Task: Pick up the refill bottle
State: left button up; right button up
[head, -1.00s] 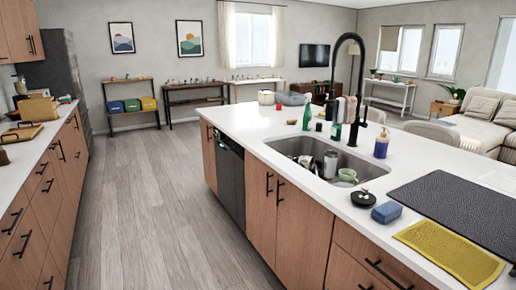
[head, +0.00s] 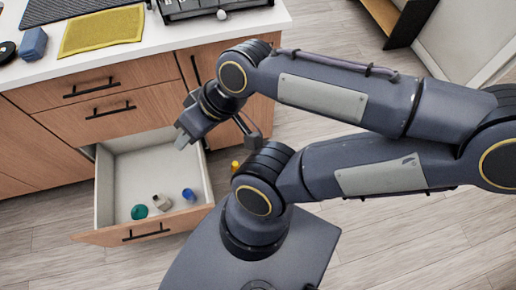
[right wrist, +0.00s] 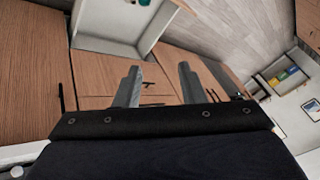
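A lower drawer (head: 125,158) of the island stands open. In it lie a small pale bottle with a dark end (head: 162,202), a green round item (head: 139,212) and a blue item (head: 189,194). I cannot tell for sure which is the refill bottle; the pale one looks most like a bottle. My right gripper (head: 214,138) is above the drawer's back right part, higher than these items. In the right wrist view its fingers (right wrist: 158,82) are apart with nothing between them. The drawer's inside shows at the top of that view, partly cut off. My left gripper is not in view.
The counter holds a yellow mat (head: 101,32), a blue sponge-like block (head: 33,43) and a dark ribbed mat (head: 70,8). A small yellow item (head: 235,166) shows beside my arm. The wooden floor (head: 60,250) in front is clear.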

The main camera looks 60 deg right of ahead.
aim_at(233, 169)
jog(key=z, duration=0.4)
jog(key=k+l+z, duration=0.1)
jog(key=z, duration=0.65)
jog(key=k+l+z, duration=0.1)
jog(key=z, duration=0.3)
jog(key=l+u, duration=0.1)
jog(key=u, duration=0.4)
jog(key=l+u, duration=0.15)
jog(key=u, duration=0.35)
jog(key=l+u, duration=0.15)
jog(key=u, duration=0.35)
jog(key=l+u, duration=0.15)
jog(key=u, duration=0.35)
jog(key=k+l+u, duration=0.15)
jog(key=l+u, duration=0.15)
jog(key=k+l+u, duration=0.25)
jog(key=l, duration=0.15)
jog(key=k+l+u, duration=0.3)
jog(key=l, duration=0.85)
jog(key=k, duration=0.05)
